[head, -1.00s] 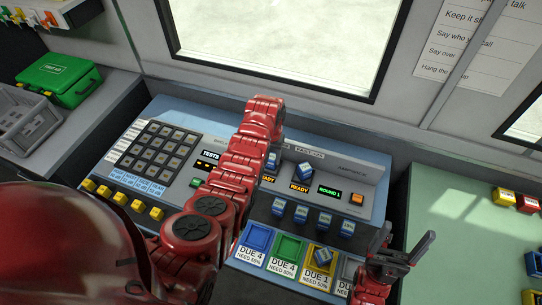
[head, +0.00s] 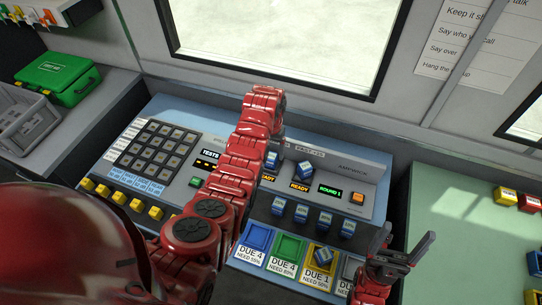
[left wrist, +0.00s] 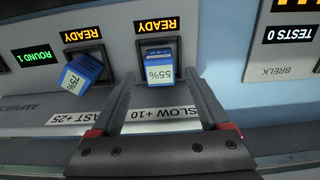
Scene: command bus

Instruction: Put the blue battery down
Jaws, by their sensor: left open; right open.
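A blue battery labelled 55% (left wrist: 159,69) sits in the charger bay labelled SLOW +10 (left wrist: 163,113). In the left wrist view my left gripper (left wrist: 163,84) is open, its fingers on either side of the front of this battery. In the head view the same battery (head: 272,160) shows beside my left arm, which hides most of the left gripper. A second blue battery labelled 75% (left wrist: 82,75) sits tilted in the neighbouring FAST +25 bay (left wrist: 75,117). My right gripper (head: 402,244) is open and empty at the console's lower right.
Several blue batteries (head: 301,213) stand in a row below the bays. Blue (head: 257,238), green (head: 289,247) and yellow (head: 316,265) trays line the front; one battery (head: 322,257) is in the yellow tray. A green side table (head: 455,215) stands at right, a green first-aid case (head: 58,78) at left.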

